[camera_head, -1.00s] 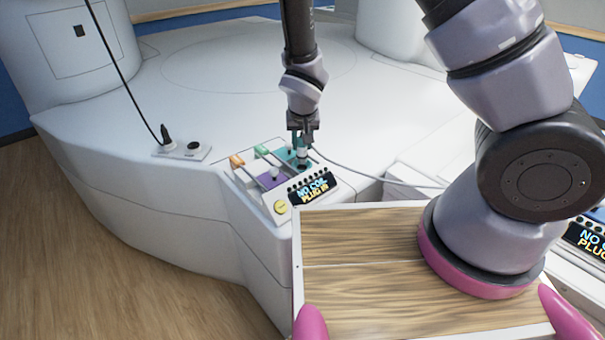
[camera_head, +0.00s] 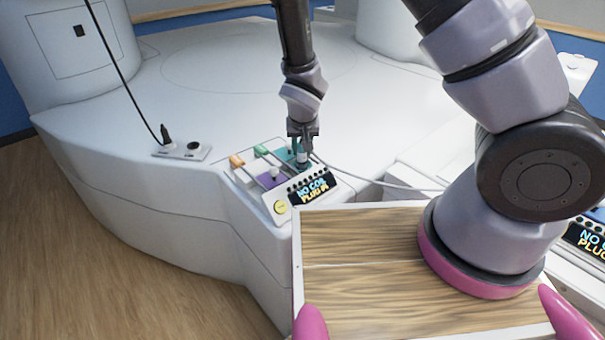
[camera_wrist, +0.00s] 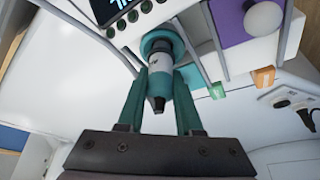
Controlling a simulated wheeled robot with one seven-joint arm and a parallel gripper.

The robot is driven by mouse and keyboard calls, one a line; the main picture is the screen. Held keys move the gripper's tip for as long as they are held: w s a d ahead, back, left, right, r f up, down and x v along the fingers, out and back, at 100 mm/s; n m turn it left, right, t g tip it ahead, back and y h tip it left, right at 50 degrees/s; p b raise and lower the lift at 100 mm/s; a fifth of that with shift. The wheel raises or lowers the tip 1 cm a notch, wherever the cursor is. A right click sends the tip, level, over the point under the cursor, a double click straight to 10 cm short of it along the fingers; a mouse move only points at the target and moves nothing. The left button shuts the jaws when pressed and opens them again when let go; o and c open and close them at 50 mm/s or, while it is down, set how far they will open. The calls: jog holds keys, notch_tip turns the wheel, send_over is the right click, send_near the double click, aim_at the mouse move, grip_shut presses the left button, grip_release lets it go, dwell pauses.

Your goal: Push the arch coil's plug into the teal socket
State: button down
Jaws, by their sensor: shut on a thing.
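My gripper (camera_head: 302,146) points down over the control panel and is shut on the arch coil's plug (camera_wrist: 159,66). In the wrist view the plug has a white body, a teal band and a dark tail, and sits between the two green fingers. Its far end meets the round teal socket (camera_wrist: 162,38). In the head view the plug (camera_head: 302,157) stands about upright at the teal socket area (camera_head: 286,155). The fingers and plug hide most of the opening, so I cannot tell how deep the plug sits.
The panel's display (camera_head: 312,188) reads "NO COIL PLUG IN". A purple slot plate with a white knob (camera_head: 274,171), an orange slider (camera_head: 237,161) and a green slider (camera_head: 261,150) are close by. A grey cable (camera_head: 370,180) runs right. A black plug (camera_head: 166,137) stands on a plate at left.

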jog(key=shift+f, duration=0.75)
jog(key=c, duration=0.5)
grip_release()
jog(key=shift+r, duration=0.1)
